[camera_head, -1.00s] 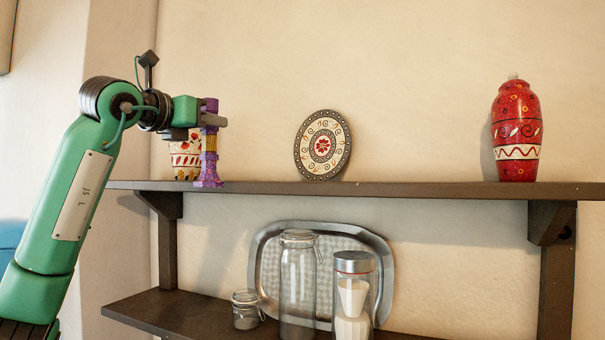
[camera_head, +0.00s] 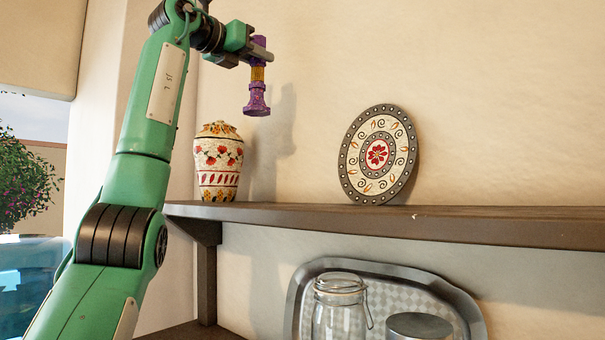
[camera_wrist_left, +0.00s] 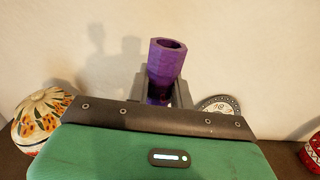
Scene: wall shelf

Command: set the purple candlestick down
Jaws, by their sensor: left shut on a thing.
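The purple candlestick (camera_head: 257,92), with a yellow middle band, is upright in the air above the upper shelf (camera_head: 470,222). My left gripper (camera_head: 262,54) is shut on its upper part. The candlestick's foot is well clear of the shelf, to the upper right of the floral jar. In the left wrist view the candlestick (camera_wrist_left: 166,62) stands between the fingers with its hollow top showing; its lower part is hidden by the gripper body. My right gripper is not in view.
A floral lidded jar (camera_head: 218,165) stands at the shelf's left end. A round decorated plate (camera_head: 378,155) leans on the wall further right. Bare shelf lies between them. A red vase (camera_wrist_left: 313,152) shows at the wrist view's right edge. Below are a metal tray (camera_head: 450,295) and a glass jar (camera_head: 340,310).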

